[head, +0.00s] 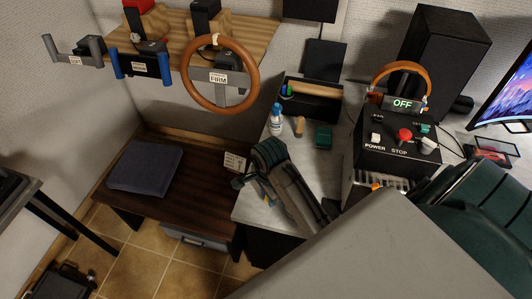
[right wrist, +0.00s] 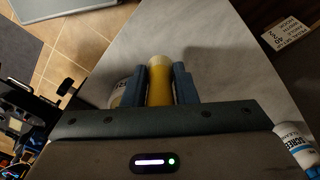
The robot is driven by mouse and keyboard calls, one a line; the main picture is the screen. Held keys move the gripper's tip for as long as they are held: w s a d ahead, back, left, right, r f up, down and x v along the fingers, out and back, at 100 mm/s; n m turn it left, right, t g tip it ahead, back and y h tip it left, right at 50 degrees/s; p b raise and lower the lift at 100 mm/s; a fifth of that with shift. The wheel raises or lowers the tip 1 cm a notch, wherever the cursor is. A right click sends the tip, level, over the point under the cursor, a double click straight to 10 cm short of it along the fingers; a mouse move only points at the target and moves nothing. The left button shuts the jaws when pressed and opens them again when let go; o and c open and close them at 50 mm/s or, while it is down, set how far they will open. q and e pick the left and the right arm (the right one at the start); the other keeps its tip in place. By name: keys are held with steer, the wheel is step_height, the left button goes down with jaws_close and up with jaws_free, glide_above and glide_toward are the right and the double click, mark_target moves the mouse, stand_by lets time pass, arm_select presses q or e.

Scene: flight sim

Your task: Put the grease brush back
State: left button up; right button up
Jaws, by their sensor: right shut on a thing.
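My right gripper (head: 262,192) is low over the near-left part of the grey desk top (head: 330,152). In the right wrist view the gripper (right wrist: 159,85) is shut on a yellow piece with a paler end, which looks like the grease brush (right wrist: 158,75). The brush sits between the two dark fingers. In the head view only a small yellow bit of it shows, mostly hidden by the gripper. A round tin-like thing (right wrist: 118,95) is partly hidden beside the left finger in the wrist view. My left gripper is not seen.
A bottle (head: 276,120), a tan cylinder (head: 300,126) and a green box (head: 323,136) stand near the black caddy (head: 322,106). A lettered card (head: 235,162) is by the desk's left edge. A control box (head: 388,157) is right. The steering wheel (head: 254,68) hangs above.

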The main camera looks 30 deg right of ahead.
steer(key=shift+w+d+f, duration=0.1)
steer(key=shift+w+d, duration=0.05)
steer(key=shift+w, duration=0.4)
steer(key=shift+w+d, duration=0.15)
steer(key=shift+w, duration=0.35)
step_height(320, 180, down, 4)
steer(key=shift+w+r, duration=0.15)
steer(key=shift+r, duration=0.1)
steer(key=shift+b, duration=0.3)
steer(key=o, duration=1)
steer(key=shift+f, duration=0.1)
